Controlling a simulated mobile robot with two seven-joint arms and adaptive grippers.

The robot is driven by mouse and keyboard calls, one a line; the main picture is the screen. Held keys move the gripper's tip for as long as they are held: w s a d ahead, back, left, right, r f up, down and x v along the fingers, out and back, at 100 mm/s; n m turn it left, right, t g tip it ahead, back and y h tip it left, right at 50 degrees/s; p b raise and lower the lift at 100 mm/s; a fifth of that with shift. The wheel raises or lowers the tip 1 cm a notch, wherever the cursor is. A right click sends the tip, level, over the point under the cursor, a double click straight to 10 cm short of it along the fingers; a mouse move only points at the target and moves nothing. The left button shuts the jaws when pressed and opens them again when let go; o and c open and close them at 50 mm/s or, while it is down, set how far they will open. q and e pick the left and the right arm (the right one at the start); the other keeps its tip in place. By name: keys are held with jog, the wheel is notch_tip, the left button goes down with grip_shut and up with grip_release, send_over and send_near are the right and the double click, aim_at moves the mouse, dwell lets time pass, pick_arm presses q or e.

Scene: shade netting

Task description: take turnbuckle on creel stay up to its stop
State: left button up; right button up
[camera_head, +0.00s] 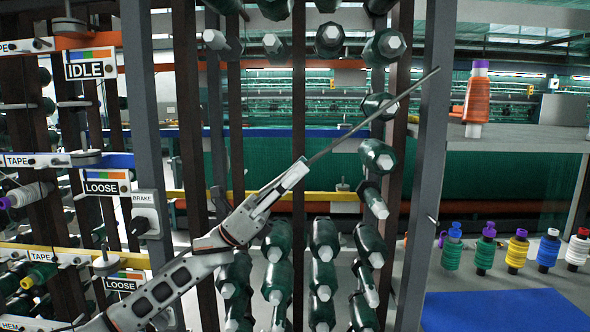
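The creel stay (375,115) is a thin dark rod. It slants from the grey upright at the upper right down to the tips of my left gripper. My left gripper (300,170) comes in from the lower left, its pale fingers in line with the rod and overlapping its lower end. I cannot make out the turnbuckle; the fingers and wrist cover that part of the stay. Whether the fingers are closed around anything is not clear from this side. My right gripper is not in view.
Green yarn cones (325,240) hang in columns behind my arm. Grey uprights (425,200) frame the creel. At left are IDLE (85,69) and LOOSE signs and a BRAKE knob (145,222). At right, coloured bobbins (517,250) stand behind a blue mat (500,311), and an orange cone (477,100) stands on a shelf.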

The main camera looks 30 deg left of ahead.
pick_arm(q)
grip_shut()
jog(key=m+b, duration=0.1)
jog(key=b, duration=0.1)
jog(key=shift+w+f+m+g+b, duration=0.15)
jog(key=shift+f+m+g+b, duration=0.25)
jog(key=shift+m+b, duration=0.4)
jog(key=shift+r+m+h+b, duration=0.25)
jog(key=shift+m+h+b, duration=0.05)
jog(key=shift+m+b, duration=0.2)
jog(key=shift+r, duration=0.2)
grip_release()
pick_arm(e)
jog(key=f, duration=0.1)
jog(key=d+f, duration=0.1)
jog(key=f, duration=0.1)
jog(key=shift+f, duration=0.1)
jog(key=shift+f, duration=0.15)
